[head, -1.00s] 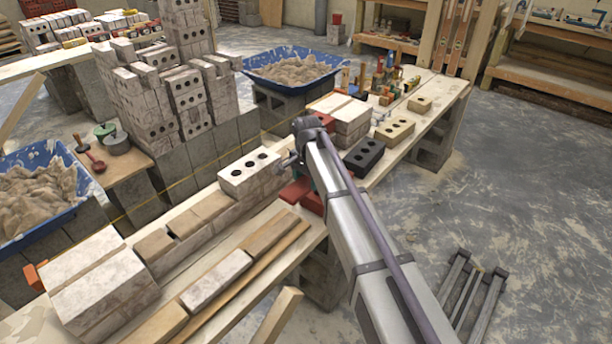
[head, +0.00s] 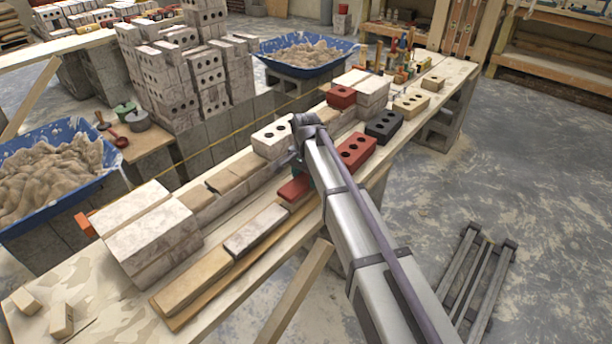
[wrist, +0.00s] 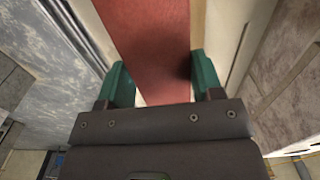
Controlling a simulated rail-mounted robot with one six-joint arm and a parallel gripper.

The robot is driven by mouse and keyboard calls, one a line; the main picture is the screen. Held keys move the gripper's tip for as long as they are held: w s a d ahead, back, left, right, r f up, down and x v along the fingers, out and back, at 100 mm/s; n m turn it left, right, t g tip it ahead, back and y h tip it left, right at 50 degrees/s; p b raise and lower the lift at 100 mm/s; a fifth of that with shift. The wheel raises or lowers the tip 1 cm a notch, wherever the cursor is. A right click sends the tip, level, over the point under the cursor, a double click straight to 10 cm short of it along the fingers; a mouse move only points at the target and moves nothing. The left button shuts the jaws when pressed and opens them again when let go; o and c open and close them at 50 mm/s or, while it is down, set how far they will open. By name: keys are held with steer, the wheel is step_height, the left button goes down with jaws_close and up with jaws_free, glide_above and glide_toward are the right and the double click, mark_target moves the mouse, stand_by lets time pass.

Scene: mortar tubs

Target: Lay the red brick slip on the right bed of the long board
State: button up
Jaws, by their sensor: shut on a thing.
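My gripper (wrist: 162,80) has its teal fingers shut on the red brick slip (wrist: 152,35), one on each long side. In the head view the red slip (head: 293,189) sticks out left of my arm, in line with the row of slips on the long board (head: 232,268). A pale slip (head: 255,229) lies on the board just left of it, and a tan slip (head: 194,283) lies beyond that one. My arm hides the slip's right part and most of my gripper. I cannot tell whether the slip touches the board.
A white holed brick (head: 272,139) stands on the wall behind the slip. A red holed brick (head: 356,150) and a dark holed brick (head: 384,126) stand right of my arm. Large pale blocks (head: 150,228) stand at the left. Blue mortar tubs (head: 306,56) stand behind.

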steer(key=shift+f+b, duration=0.5)
steer(key=shift+f, duration=0.45)
steer(key=shift+f+b, duration=0.45)
steer(key=o, duration=1.3)
steer(key=shift+c, duration=0.2)
steer(key=shift+r, duration=0.15)
step_height(320, 180, up, 11)
steer(key=p, duration=1.1)
steer(key=shift+f, duration=0.2)
